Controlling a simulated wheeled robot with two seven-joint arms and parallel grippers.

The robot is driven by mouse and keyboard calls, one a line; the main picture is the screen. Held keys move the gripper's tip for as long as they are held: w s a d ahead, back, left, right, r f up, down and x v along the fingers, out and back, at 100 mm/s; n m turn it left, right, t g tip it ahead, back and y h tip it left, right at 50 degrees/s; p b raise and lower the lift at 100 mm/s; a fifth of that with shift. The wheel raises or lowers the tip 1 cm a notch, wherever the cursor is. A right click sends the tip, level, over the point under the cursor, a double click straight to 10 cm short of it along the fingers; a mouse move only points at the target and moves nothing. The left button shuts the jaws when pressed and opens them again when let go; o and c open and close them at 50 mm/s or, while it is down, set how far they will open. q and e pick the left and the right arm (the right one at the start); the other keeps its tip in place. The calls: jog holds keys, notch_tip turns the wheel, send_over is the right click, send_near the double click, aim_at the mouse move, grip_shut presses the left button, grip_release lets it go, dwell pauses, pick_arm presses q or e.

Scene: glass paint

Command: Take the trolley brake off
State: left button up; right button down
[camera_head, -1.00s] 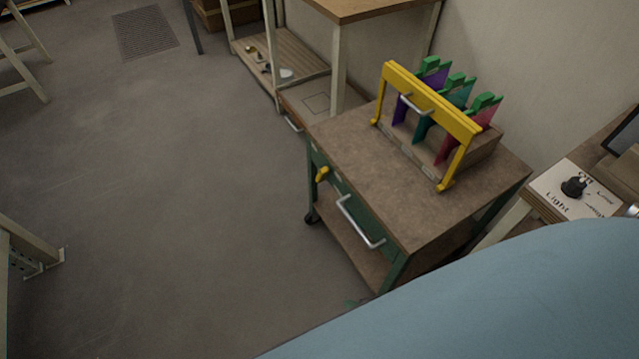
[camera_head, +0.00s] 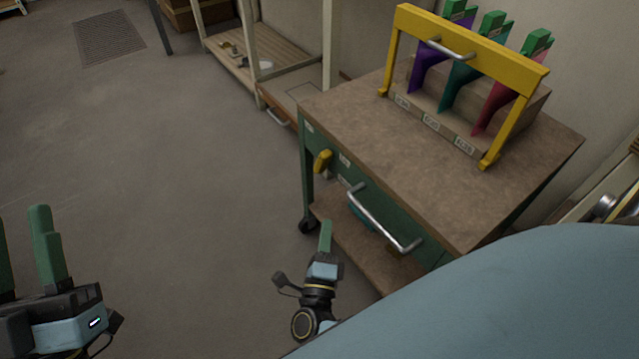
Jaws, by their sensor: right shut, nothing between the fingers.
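The trolley (camera_head: 350,125) has a brown top, a green front and a lower shelf. A yellow lever (camera_head: 322,160), which looks like the brake, sits on the left of its front, beside a small label. A silver handle (camera_head: 383,218) runs across the front. My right gripper (camera_head: 326,237) is shut and empty, below and left of the handle and below the lever, touching neither as far as I can tell. My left gripper (camera_head: 27,245) is at the lower left edge, partly cut off, with its green fingers apart, away from the trolley.
A yellow frame (camera_head: 470,52) with a handle stands on the trolley top, in front of purple, teal and red panels with green tops. A black caster (camera_head: 308,225) shows under the trolley. A pale shelf unit (camera_head: 252,75) stands behind. The floor (camera_head: 170,170) to the left is clear.

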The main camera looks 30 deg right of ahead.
pick_arm(q)
jog(key=shift+s+a+r+t, duration=0.15)
jog(key=shift+s+r+t, duration=0.1)
jog(key=shift+s+r, duration=0.25)
jog(key=shift+s+a+r+t, duration=0.1)
jog(key=shift+s+r+t, duration=0.15)
jog(key=shift+r, duration=0.45)
pick_arm(e)
jog(key=shift+d+m+g+h, duration=0.15)
jog(key=shift+m+g+h, duration=0.15)
jog(key=shift+m+h, duration=0.35)
